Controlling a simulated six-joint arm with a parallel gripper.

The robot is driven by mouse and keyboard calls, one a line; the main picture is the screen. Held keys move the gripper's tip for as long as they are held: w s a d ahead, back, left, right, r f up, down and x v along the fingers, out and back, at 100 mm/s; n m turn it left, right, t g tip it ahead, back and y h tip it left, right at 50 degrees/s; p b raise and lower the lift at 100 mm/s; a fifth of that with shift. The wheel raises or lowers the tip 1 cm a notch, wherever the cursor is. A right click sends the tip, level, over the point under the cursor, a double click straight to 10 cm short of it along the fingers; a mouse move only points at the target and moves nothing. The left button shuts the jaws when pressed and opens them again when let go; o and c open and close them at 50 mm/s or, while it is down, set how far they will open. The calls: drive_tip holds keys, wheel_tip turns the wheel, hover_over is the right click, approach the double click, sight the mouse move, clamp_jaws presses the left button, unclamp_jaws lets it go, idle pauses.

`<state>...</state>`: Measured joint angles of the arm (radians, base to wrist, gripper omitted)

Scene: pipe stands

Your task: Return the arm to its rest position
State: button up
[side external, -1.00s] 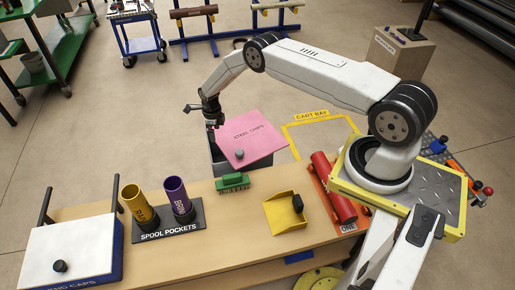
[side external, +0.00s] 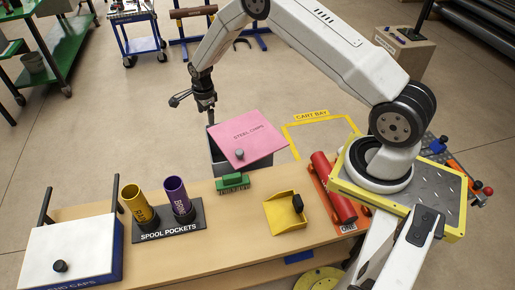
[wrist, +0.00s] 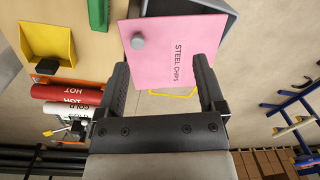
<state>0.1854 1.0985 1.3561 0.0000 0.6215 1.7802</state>
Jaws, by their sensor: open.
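The pink lid (side external: 262,136), marked STEEL CHIPS, lies turned askew over the dark grey bin (side external: 222,162). The lid (wrist: 178,52) and its round grey knob also show beyond the fingers in the wrist view. Part of the bin is hidden under the lid.
The wooden bench (side external: 230,215) holds a green brush (side external: 232,182), a yellow dustpan (side external: 283,213), a SPOOL POCKETS stand (side external: 168,228) with yellow and purple spools, and a white-lidded box (side external: 75,245). A red cylinder (side external: 333,188) lies beside my base. Floor beyond the bin is open.

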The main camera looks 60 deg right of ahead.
drive_tip(key=s+a+r+n, duration=0.4)
drive_tip(key=s+r+n, duration=0.1)
drive_tip(key=r+n, duration=0.25)
drive_tip(key=s+a+r+n, duration=0.2)
drive_tip(key=s+r+n, duration=0.1)
drive_tip(key=s+n, duration=0.2)
drive_tip(key=s+a+r+n+t, duration=0.1)
drive_tip(key=s+r+n, duration=0.3)
drive_tip(key=s, duration=0.4)
drive_tip(key=s+a+r+n, duration=0.3)
drive_tip(key=s+n, duration=0.3)
drive_tip(key=s, duration=0.1)
drive_tip(key=shift+s+r+t, duration=0.15)
drive_tip(key=shift+s+t, duration=0.15)
drive_tip(key=shift+t, duration=0.1)
drive_tip(key=w+d+f+m+g, duration=0.1)
drive_tip(key=w+d+f+m, duration=0.35)
drive_tip(key=w+m, duration=0.25)
drive_tip(key=w+d+f+m, duration=0.3)
drive_tip(key=w+f+m, duration=0.3)
drive_tip(key=w+m, duration=0.1)
drive_tip(key=w+d+f+m, duration=0.1)
drive_tip(key=d+f+m, duration=0.3)
drive_tip(key=f+m, duration=0.2)
drive_tip(key=w+d+f+m+g, duration=0.1)
drive_tip(key=d+f+m, duration=0.3)
drive_tip(key=f, duration=0.6)
drive_tip(key=shift+w+d+f+m+g, duration=0.35)
drive_tip(key=shift+w+m, duration=0.35)
drive_tip(key=shift+m, duration=0.65)
